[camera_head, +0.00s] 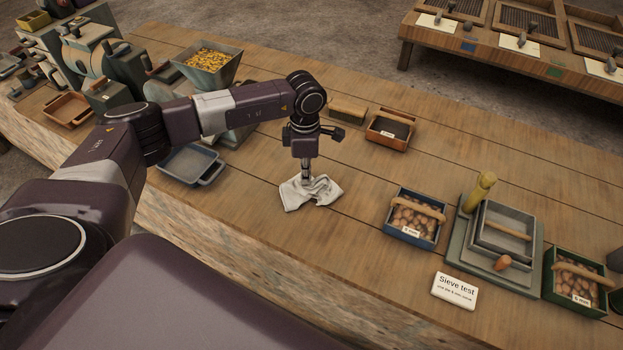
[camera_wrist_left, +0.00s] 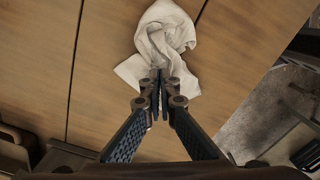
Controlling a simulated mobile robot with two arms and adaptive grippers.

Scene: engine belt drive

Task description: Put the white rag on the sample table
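The white rag (camera_head: 311,191) lies crumpled on the long wooden bench (camera_head: 300,240), near its middle. It also shows in the left wrist view (camera_wrist_left: 166,40), bunched up at the fingertips. My left gripper (camera_head: 306,178) points straight down at the rag. In the left wrist view the gripper's fingers (camera_wrist_left: 160,78) are drawn together on a fold of the cloth; the fingertips partly hide it. A second wooden table (camera_head: 480,47) with framed mesh trays and white cards stands at the back right; I cannot tell if it is the sample table. My right gripper is not in view.
A blue-grey tray (camera_head: 190,165) lies left of the rag. A small brown box (camera_head: 391,129) and a brush-like block (camera_head: 348,110) stand behind it. A blue box of brown pieces (camera_head: 414,217), a sieve stand (camera_head: 495,240) and a "Sieve test" card (camera_head: 454,291) are to the right.

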